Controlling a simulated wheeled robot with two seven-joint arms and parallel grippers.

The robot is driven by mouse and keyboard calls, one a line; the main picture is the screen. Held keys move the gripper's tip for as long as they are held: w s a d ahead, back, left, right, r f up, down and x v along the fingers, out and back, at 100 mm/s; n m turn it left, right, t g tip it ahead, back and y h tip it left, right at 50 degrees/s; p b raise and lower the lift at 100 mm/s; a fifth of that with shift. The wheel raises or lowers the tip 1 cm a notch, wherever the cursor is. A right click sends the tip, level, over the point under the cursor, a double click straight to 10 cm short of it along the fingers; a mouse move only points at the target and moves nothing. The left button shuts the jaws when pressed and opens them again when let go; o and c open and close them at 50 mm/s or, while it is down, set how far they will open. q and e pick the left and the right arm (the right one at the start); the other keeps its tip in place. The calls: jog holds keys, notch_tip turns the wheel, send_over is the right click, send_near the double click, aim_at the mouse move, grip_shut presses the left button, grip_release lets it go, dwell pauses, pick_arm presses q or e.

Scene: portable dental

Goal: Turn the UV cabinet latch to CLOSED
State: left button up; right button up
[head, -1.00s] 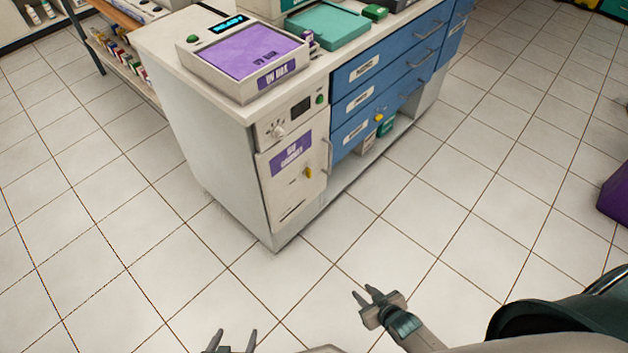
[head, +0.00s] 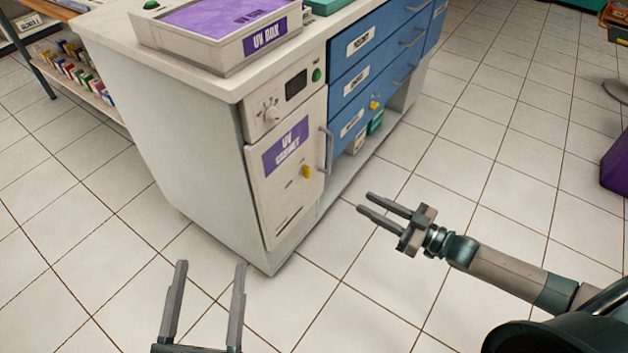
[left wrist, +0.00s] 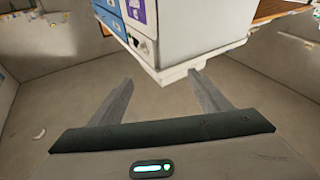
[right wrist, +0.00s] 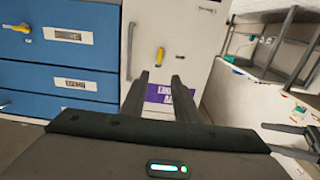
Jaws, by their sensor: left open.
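The UV cabinet (head: 262,205) is a cream door with a purple label on the end of the counter. Its yellow latch (head: 306,171) stands roughly upright, right of the door's middle; the marks beside it are too small to read. The latch (right wrist: 160,57) also shows in the right wrist view, just beyond the fingertips in the picture. My left gripper (head: 210,265) is open and empty, low in front of the cabinet. My right gripper (head: 365,202) is open and empty, right of the cabinet door and apart from it.
A grey vertical handle (head: 326,150) stands at the door's right edge. A knob (head: 271,114) and green button (head: 317,74) sit above the door. Blue drawers (head: 375,70) with handles adjoin on the right. The purple-topped UV box (head: 215,62) sits on the counter. The tiled floor in front is clear.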

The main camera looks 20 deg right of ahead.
jog(key=shift+w, duration=0.1)
dwell(0.3)
jog(key=b, duration=0.1)
send_near(306, 172)
pick_arm(q)
notch_tip(306, 172, up, 7)
jog(key=s+a+t+h+b, duration=0.1)
jog(key=s+t, duration=0.1)
jog(key=t, duration=0.2)
jog(key=shift+a+t, duration=0.3)
jog(key=shift+t, duration=0.1)
pick_arm(e)
jog(key=x, duration=0.7)
jog(key=shift+w+d+f, duration=0.2)
jog(key=shift+w+f, duration=0.05)
pick_arm(q)
jog(key=shift+s, duration=0.1)
pick_arm(e)
grip_shut()
